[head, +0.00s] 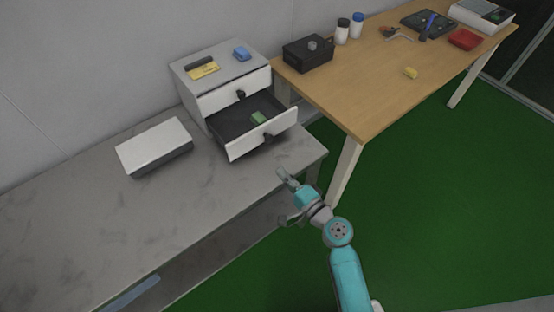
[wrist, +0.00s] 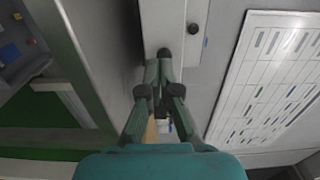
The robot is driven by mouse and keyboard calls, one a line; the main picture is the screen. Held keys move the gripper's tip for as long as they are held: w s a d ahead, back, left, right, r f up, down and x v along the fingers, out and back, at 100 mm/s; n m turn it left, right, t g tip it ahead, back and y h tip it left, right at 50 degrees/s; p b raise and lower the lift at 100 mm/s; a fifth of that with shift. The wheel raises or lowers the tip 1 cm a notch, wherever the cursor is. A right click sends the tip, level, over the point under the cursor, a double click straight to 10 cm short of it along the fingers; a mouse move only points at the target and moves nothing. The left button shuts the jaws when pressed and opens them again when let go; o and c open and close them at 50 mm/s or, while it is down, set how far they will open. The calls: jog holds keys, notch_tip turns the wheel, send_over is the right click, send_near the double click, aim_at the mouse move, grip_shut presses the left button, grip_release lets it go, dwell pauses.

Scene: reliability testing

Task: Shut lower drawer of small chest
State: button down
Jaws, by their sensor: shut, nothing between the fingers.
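The small grey chest (head: 190,92) stands on the grey bench against the wall. Its lower drawer (head: 262,136) is pulled well out, with a dark inside, a white front and a dark knob. A green block (head: 258,118) lies in it. The upper drawer (head: 233,91) sits above and is far less open, if at all. My gripper (head: 284,173) is shut and empty, in front of the lower drawer front and a little below right of it in the head view, apart from it. In the wrist view, my closed fingers (wrist: 165,68) point towards a white panel with a dark knob (wrist: 193,28).
A white-topped box (head: 154,145) lies on the grey bench (head: 70,210) left of the chest. A yellow item (head: 203,70) and a blue block (head: 241,54) lie on the chest. A wooden table (head: 345,95) with a black box (head: 308,56) stands to the right.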

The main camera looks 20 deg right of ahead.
aim_at(253, 142)
jog(key=x, duration=1.2)
jog(key=shift+w+a, duration=0.15)
jog(key=shift+w, duration=0.2)
jog(key=shift+w, duration=0.1)
